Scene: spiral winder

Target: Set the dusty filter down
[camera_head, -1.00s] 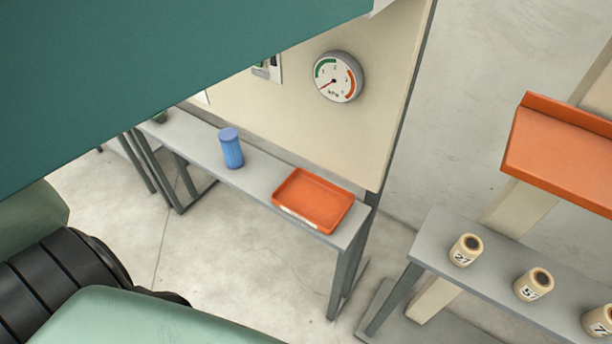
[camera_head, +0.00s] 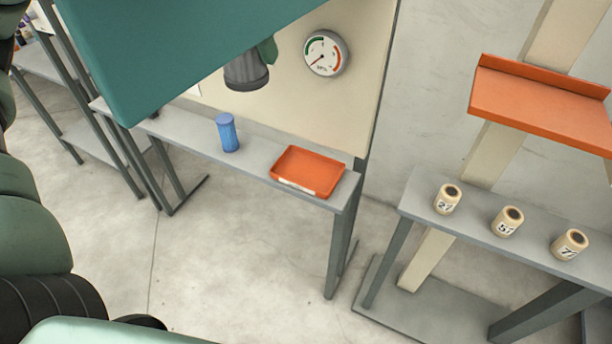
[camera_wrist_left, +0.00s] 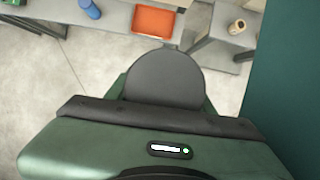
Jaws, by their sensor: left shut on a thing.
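The dusty filter, a dark grey ribbed cylinder (camera_head: 242,74), hangs upright in the air below the edge of a teal panel in the head view. My left gripper (camera_head: 266,52) shows there only as a bit of green beside the filter; the rest is hidden behind the panel. It is shut on the filter. In the left wrist view, the filter's round grey face (camera_wrist_left: 163,72) lies ahead of the green gripper body. The filter is apart from the bench. An orange tray (camera_head: 309,172) with a white label is on the bench and looks empty.
A blue ribbed cylinder (camera_head: 228,133) stands on the grey bench (camera_head: 256,152), left of the tray. The teal panel (camera_head: 160,55) blocks the upper left. A round gauge (camera_head: 327,53) is on the cream wall. Three numbered spools (camera_head: 506,221) stand on a right bench below an orange shelf (camera_head: 540,108).

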